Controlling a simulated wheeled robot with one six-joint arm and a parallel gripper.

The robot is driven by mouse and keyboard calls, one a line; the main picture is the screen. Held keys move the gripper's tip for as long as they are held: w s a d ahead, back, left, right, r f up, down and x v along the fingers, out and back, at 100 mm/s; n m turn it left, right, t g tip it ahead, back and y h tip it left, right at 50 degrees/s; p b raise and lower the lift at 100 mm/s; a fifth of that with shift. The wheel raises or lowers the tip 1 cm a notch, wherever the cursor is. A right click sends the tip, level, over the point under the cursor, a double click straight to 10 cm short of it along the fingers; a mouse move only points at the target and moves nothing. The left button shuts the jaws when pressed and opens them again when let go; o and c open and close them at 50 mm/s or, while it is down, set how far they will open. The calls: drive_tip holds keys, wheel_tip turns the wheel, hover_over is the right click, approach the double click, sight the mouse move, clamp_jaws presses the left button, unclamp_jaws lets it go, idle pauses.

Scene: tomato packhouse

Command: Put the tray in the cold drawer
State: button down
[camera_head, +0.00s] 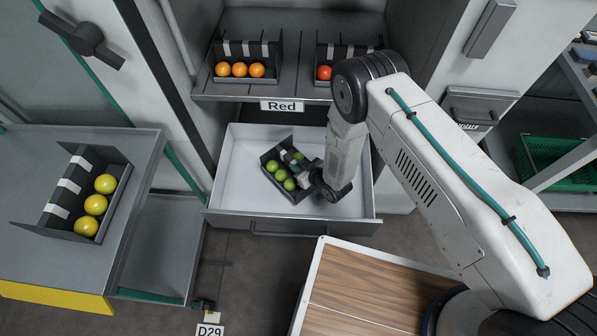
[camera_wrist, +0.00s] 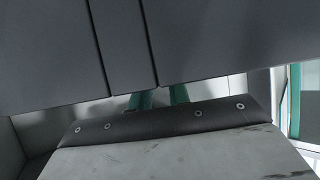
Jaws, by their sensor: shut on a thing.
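The cold drawer (camera_head: 242,188) stands pulled out below the shelf marked "Red", with a bare white inside. A dark tray (camera_head: 281,147) with several green tomatoes (camera_head: 281,175) is within the drawer's outline, turned at an angle to its walls. My gripper (camera_head: 301,174) is shut on the tray at its right side, and my wrist hides part of that side. I cannot tell whether the tray touches the drawer floor.
The shelf (camera_head: 215,89) above holds a tray of orange tomatoes (camera_head: 239,69) and one with a red tomato (camera_head: 324,72). A tray of yellow tomatoes (camera_head: 96,204) stands on the grey table (camera_head: 70,265) at left. A green crate (camera_head: 550,157) is at right. White drawer floor is free left of the held tray.

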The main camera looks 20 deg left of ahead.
drive_tip(key=shift+f, duration=2.5)
drive_tip(key=c, duration=1.3)
unclamp_jaws()
drive_tip(key=shift+f, duration=0.2)
drive_tip(key=shift+r, duration=0.25)
drive_tip(key=v, duration=0.7)
drive_tip(key=shift+s+d, duration=0.2)
drive_tip(key=shift+d, duration=0.05)
